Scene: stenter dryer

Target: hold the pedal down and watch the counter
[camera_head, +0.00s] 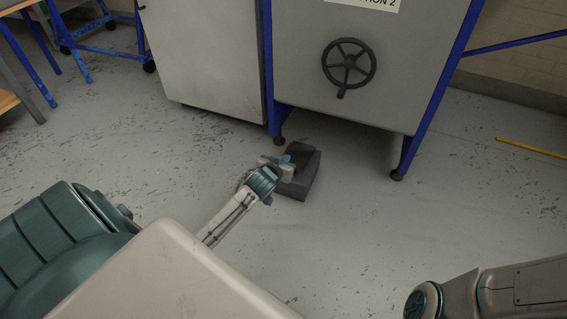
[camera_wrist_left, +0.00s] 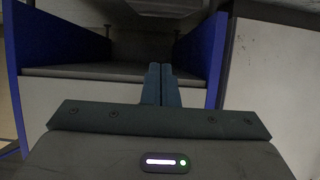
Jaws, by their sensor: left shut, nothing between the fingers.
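The pedal (camera_head: 297,187) is a dark grey block on the floor in front of the machine's blue leg. My left gripper (camera_head: 288,163) is over its left side, with its fingers shut and nothing between them. In the left wrist view the two fingers (camera_wrist_left: 161,84) stand side by side, pressed together. I cannot tell whether they touch the pedal or whether it is pressed down. I cannot make out the pedal for certain in the wrist view. No counter shows in either view. My right arm shows at the lower right of the head view, its gripper outside the picture.
The grey machine (camera_head: 390,70) on blue legs stands behind the pedal, with a black handwheel (camera_head: 348,65) on its front. A grey cabinet (camera_head: 205,55) adjoins it on the left. Blue wheeled frames are at upper left. A yellow strip (camera_head: 530,148) lies at right. The floor around the pedal is clear.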

